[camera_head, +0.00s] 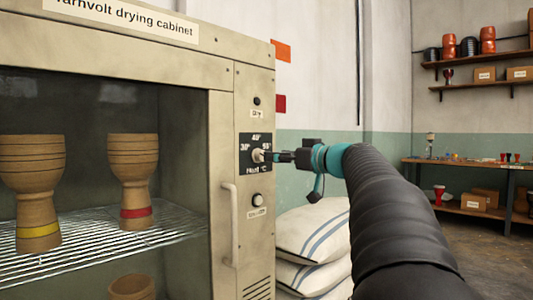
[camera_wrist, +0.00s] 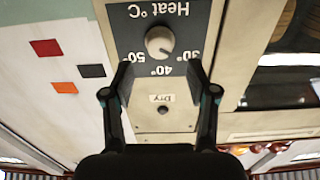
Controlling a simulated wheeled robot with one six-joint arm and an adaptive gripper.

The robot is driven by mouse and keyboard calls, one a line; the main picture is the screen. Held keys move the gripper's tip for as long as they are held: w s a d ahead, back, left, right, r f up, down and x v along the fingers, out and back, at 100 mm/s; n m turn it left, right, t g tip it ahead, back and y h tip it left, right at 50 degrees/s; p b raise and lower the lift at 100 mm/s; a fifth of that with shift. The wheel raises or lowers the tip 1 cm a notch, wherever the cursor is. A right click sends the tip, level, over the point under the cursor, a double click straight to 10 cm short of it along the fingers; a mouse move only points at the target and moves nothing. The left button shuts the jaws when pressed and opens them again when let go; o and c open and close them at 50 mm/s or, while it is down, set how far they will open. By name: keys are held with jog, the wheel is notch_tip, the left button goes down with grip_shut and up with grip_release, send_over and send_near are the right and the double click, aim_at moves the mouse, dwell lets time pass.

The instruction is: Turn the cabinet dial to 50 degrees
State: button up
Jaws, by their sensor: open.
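The round pale dial (camera_head: 258,155) sits on a dark "Heat °C" plate (camera_head: 247,168) on the cabinet's front panel. The wrist view is upside down. There the dial (camera_wrist: 160,41) has a small mark at its lower right, which seems to point between 40° and 30°, away from the 50° label. My gripper (camera_head: 269,156) is at the dial in the head view. In the wrist view my gripper (camera_wrist: 160,73) is open, with one fingertip on each side below the dial. Nothing is between the fingers; whether they touch the panel cannot be told.
The drying cabinet (camera_head: 225,70) has a vertical handle (camera_head: 230,225) left of the panel. Inside, goblet drums (camera_head: 133,170) stand on a wire shelf (camera_head: 90,240). White sacks (camera_head: 312,232) are stacked right of the cabinet. A "Dry" label (camera_wrist: 163,98) and small button (camera_wrist: 163,109) lie near the dial.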

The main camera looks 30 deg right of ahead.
aim_at(260, 156)
jog(key=shift+p+x, duration=0.4)
jog(key=shift+x, duration=2.05)
grip_shut()
